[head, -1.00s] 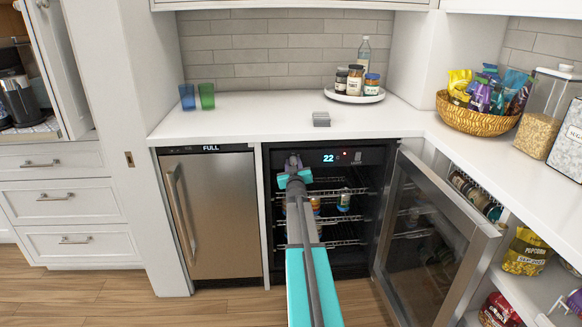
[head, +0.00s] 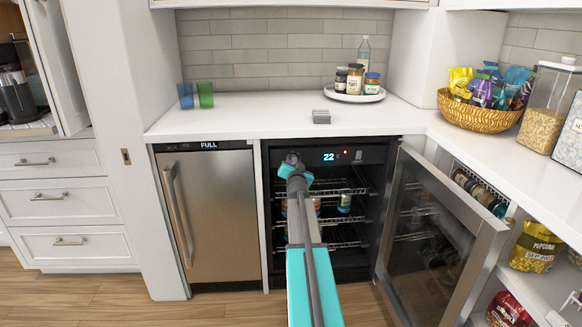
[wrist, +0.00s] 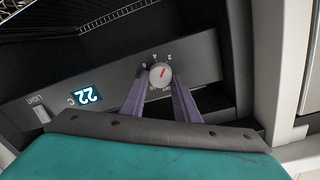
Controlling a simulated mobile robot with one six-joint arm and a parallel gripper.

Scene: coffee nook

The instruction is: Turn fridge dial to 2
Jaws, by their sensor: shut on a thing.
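The fridge dial (wrist: 160,74) is a small round pale knob on the dark control panel, with a red pointer line. In the wrist view the pointer slants up and right, close to the mark 2. My gripper (wrist: 160,82) is shut on the dial, with one purple finger on each side of it. In the head view my gripper (head: 293,160) is at the upper left of the open fridge (head: 330,258), and it hides the dial.
The panel's lit display (head: 328,157) reads 22 C; a light switch (wrist: 41,114) is beside it. The glass fridge door (head: 436,240) stands open to the right. Wire shelves with a few cans are below the panel. The white counter (head: 250,112) runs above.

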